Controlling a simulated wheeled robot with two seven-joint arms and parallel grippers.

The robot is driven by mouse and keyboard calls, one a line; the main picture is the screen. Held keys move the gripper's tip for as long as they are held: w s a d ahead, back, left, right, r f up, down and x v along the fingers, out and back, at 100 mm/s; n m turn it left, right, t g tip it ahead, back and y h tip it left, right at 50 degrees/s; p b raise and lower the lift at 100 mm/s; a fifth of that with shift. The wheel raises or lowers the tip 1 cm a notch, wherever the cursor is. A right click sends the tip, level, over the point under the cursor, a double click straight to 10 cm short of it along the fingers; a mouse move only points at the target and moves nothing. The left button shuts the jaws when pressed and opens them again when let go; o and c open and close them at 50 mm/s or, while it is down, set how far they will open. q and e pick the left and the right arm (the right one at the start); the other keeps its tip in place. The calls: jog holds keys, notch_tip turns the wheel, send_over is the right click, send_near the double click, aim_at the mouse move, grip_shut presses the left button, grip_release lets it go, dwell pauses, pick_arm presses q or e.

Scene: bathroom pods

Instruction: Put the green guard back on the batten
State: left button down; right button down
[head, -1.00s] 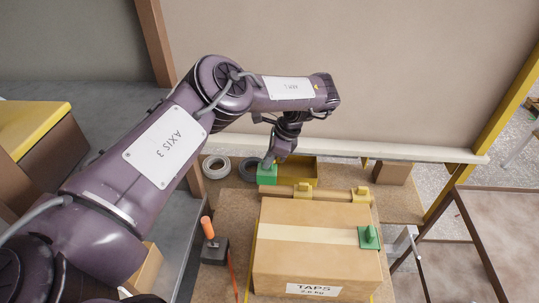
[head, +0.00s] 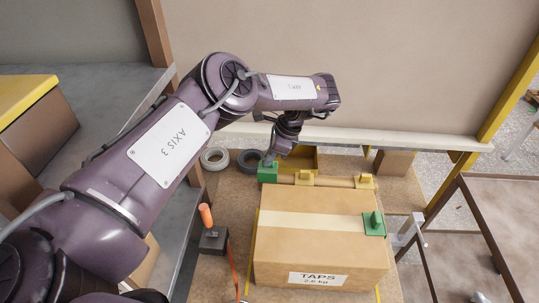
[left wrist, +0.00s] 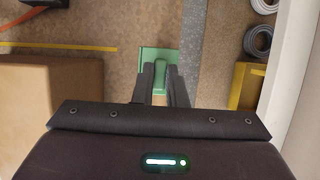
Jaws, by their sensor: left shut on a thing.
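My left gripper (head: 269,161) is shut on the raised grip of a green guard (head: 267,173). This guard is at the batten's left end in the head view; I cannot tell whether it touches it. In the left wrist view the green guard (left wrist: 147,54) sits between the fingertips (left wrist: 160,72). A second green guard (head: 374,228) lies on the carton's right side. My right gripper is not seen.
A taped carton (head: 310,255) marked TAPS fills the bench front. Grey coils (head: 215,158) and a yellow open bin (head: 303,158) lie behind. A dark block with an orange-handled tool (head: 206,215) is at left. A pale wall panel (head: 360,60) stands behind.

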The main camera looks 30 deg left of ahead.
aim_at(271, 166)
pick_arm(q)
jog(key=shift+w+f+b, duration=0.1)
jog(key=shift+f+b, duration=0.6)
jog(key=shift+f, duration=0.25)
jog(key=shift+a+f+b, duration=0.1)
jog(key=shift+f+b, duration=1.25)
jog(key=shift+f, duration=0.15)
jog(key=shift+a, duration=0.1)
jog(key=shift+w+f, duration=0.2)
jog(key=shift+w, duration=0.2)
jog(key=c, duration=1.7)
grip_release()
jog(key=shift+s+r, duration=0.1)
jog(key=shift+s, duration=0.05)
jog(key=o, duration=0.3)
